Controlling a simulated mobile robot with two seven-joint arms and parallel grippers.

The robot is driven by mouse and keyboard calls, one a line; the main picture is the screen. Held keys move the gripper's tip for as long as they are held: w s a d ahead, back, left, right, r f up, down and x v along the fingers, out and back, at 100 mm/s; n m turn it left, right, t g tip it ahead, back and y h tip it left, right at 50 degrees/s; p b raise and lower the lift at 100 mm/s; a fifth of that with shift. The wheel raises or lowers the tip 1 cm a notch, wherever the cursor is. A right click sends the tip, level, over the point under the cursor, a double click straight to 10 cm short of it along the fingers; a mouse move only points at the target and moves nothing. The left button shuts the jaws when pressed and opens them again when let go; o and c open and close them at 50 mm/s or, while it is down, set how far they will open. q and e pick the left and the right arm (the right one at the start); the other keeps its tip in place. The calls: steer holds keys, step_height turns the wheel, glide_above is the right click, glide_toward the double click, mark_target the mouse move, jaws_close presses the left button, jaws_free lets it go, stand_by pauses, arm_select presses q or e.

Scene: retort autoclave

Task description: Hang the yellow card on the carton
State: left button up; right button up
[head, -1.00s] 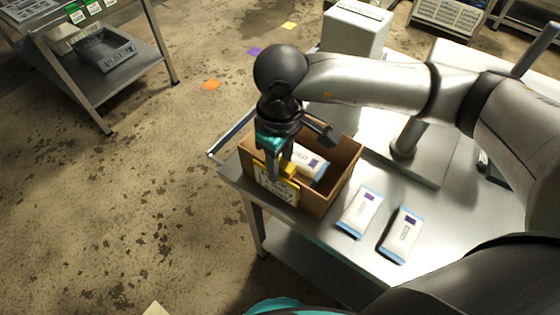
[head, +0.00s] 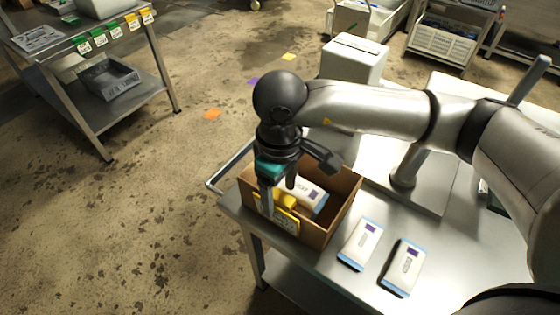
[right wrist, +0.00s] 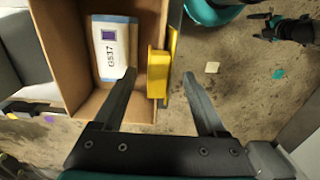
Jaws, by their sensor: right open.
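The yellow card (head: 284,221) hangs on the outer face of the open brown carton (head: 328,228). Its thick yellow part (head: 289,200) sits at the rim. In the right wrist view, this yellow part (right wrist: 158,72) is on the inner side of the carton wall, with a thin yellow strip on the outer side. My right gripper (head: 278,193) is open over that wall. Its fingers stand apart on either side of the card (right wrist: 160,76). A small dark and teal part at the top right of the right wrist view looks like my left gripper (right wrist: 262,27); its jaws are unclear.
A white pouch (head: 312,196) lies inside the carton. Two more pouches (head: 360,244) (head: 402,267) lie on the metal table (head: 340,274) to its right. A grey box (head: 352,60) stands behind. A shelf with hanging tags (head: 118,103) is at far left.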

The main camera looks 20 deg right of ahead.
step_height(320, 180, up, 14)
steer(key=shift+f, duration=0.15)
stand_by(0.6)
